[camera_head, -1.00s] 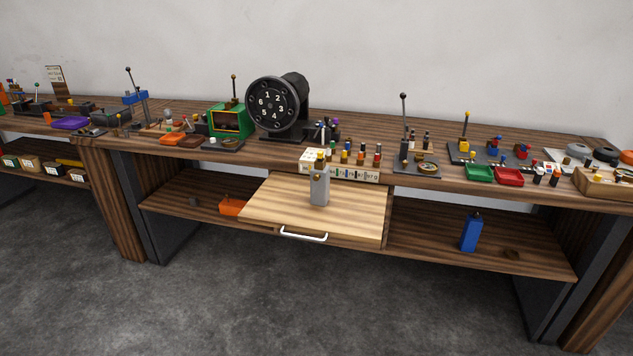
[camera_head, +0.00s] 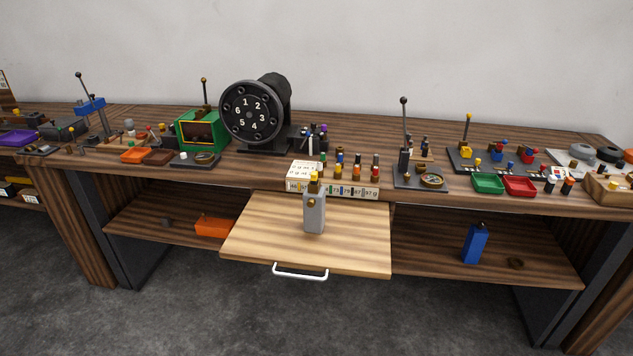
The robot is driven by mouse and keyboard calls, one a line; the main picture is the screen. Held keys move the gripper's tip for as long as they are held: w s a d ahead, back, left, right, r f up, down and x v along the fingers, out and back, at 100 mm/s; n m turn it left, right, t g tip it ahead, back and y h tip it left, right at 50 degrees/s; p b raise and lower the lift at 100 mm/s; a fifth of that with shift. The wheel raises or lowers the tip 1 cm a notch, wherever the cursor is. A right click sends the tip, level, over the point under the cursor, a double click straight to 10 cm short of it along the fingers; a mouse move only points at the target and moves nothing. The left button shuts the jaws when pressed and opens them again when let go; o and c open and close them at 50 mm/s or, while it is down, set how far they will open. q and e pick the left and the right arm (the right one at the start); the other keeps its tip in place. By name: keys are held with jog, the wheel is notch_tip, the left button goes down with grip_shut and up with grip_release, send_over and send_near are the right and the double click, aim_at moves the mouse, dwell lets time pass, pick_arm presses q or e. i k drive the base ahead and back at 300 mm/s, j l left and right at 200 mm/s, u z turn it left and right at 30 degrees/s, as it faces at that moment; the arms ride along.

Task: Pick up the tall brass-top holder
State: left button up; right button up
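A tall grey holder with a brass-yellow top (camera_head: 314,208) stands upright on the light wooden pull-out board (camera_head: 260,235) below the bench top. A tall blue block (camera_head: 474,244) with a small dark top stands on the lower shelf to the right. Neither of my grippers shows in the head view.
The pull-out board has a white handle (camera_head: 300,272) at its front and is otherwise bare. A labelled rack (camera_head: 335,189) with several coloured pegs sits just behind it. A black numbered drum (camera_head: 251,115) and a green box (camera_head: 201,131) stand on the bench. The floor in front is clear.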

aim_at(314, 219)
jog(key=i+j+z, duration=0.3)
jog(key=i+j, duration=0.4)
jog(key=i, duration=0.1)
